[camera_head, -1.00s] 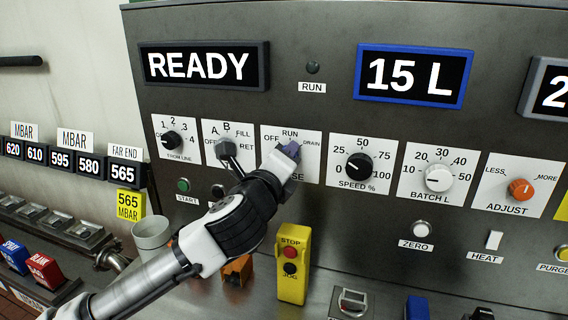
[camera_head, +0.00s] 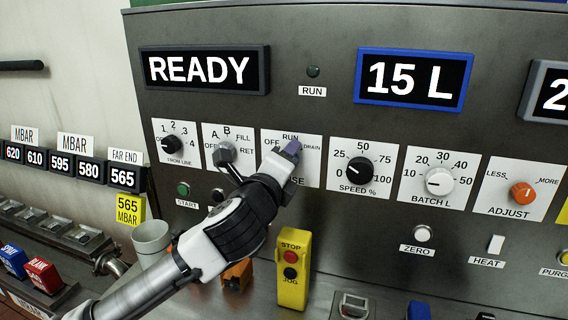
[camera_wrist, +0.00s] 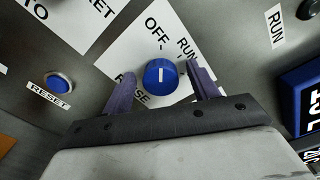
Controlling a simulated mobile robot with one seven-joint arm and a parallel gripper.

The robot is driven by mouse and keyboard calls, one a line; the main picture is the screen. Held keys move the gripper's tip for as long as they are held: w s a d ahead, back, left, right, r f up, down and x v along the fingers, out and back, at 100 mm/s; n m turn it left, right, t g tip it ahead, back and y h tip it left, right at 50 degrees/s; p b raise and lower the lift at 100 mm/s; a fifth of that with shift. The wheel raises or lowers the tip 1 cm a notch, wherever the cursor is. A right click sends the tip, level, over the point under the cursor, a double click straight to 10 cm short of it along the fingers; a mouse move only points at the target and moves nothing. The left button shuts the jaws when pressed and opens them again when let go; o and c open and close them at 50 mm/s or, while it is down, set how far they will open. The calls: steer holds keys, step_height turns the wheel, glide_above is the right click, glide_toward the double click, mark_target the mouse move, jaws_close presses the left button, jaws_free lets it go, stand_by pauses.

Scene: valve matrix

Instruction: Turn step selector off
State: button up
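A blue round knob (camera_wrist: 160,77) with a white line sits on a white plate marked OFF, RUN and DRAIN. In the wrist view the line stands nearly upright, roughly toward the OFF label. The plate's lower lettering is partly hidden, so I cannot read its full name. My gripper (camera_wrist: 162,90) is open, with one purple finger on each side of the knob; a gap shows at the left finger. In the head view my gripper (camera_head: 287,152) is at this plate (camera_head: 311,164) and hides the knob.
A lever switch (camera_head: 224,155) marked A, B, FILL stands close left of my gripper. The black SPEED knob (camera_head: 360,170) is to the right. A yellow STOP box (camera_head: 292,270) stands below. A blue RESET button (camera_wrist: 58,82) shows in the wrist view.

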steer(key=b+v, duration=0.7)
steer(key=v, duration=0.7)
steer(key=shift+w, duration=0.1)
